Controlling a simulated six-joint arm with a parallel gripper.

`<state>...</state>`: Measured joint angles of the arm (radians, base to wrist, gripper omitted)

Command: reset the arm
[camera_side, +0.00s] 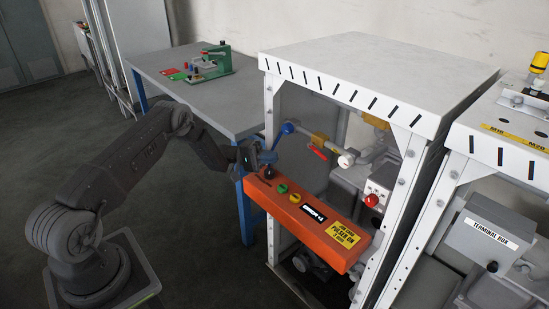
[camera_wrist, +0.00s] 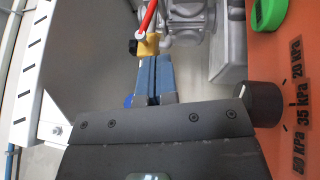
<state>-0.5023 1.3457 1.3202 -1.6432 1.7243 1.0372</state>
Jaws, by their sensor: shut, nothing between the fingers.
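My arm reaches in from the left in the side view. My gripper (camera_side: 266,156) is at the left end of the orange control panel (camera_side: 333,238), close to the black knob (camera_side: 269,172). In the wrist view my gripper (camera_wrist: 153,75) shows two blue-grey fingers together with nothing between them. The black knob (camera_wrist: 257,103) is to the right of the fingers, apart from them, beside kPa markings. Its pointer direction is hard to tell.
A white frame (camera_side: 375,70) encloses pipes and a red-handled valve (camera_side: 319,153). The panel carries a green button (camera_side: 282,188) and a yellow label (camera_side: 338,233). A grey table (camera_side: 190,70) with a green device (camera_side: 212,64) stands behind. A terminal box (camera_side: 488,232) is at right.

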